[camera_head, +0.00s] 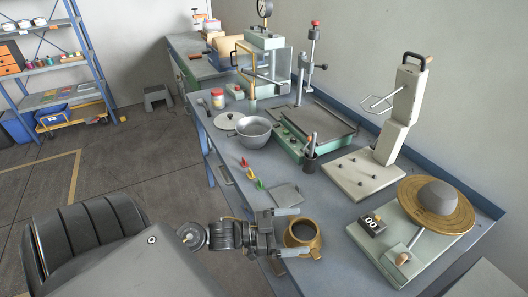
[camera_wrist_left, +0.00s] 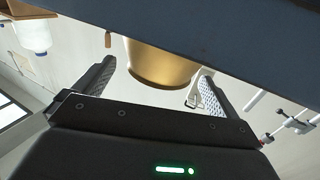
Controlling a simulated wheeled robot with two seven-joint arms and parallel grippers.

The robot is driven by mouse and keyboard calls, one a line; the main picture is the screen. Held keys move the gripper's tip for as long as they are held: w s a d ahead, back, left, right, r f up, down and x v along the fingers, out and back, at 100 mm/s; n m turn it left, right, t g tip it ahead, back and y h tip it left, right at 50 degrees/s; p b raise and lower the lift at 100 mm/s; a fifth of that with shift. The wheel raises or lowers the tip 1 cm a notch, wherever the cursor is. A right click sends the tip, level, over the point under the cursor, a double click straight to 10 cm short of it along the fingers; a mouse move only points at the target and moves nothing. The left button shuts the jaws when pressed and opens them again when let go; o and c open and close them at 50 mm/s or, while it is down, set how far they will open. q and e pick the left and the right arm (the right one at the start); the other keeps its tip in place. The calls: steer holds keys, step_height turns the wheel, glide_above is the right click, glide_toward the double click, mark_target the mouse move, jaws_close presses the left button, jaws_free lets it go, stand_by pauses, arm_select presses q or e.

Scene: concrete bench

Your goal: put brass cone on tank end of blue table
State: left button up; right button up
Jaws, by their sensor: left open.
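The brass cone (camera_head: 316,243), an open-topped brass vessel with a dark inside, stands near the front edge of the blue table (camera_head: 340,274). My left gripper (camera_head: 297,231) reaches in from the left, low at the cone. Its jaws are open, one finger on the far side of the cone and one on the near side. In the left wrist view the cone (camera_wrist_left: 160,68) shows between the two open fingers (camera_wrist_left: 155,90), with gaps on both sides; contact is not visible. My right gripper is not in view.
Right of the cone are a counter box (camera_head: 372,224) and a round brass plate (camera_head: 458,213) with a grey mound. A grey flat plate (camera_head: 286,194), small coloured cones (camera_head: 251,174) and a metal bowl (camera_head: 254,133) stand farther along. A pressure-gauge apparatus (camera_head: 264,40) stands beyond.

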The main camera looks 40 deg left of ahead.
arm_select(q)
steer(key=b+v, duration=0.1)
steer(key=v, duration=0.8)
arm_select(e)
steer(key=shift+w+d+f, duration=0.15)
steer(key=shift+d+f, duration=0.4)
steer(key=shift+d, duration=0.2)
arm_select(q)
steer(key=shift+a, duration=0.1)
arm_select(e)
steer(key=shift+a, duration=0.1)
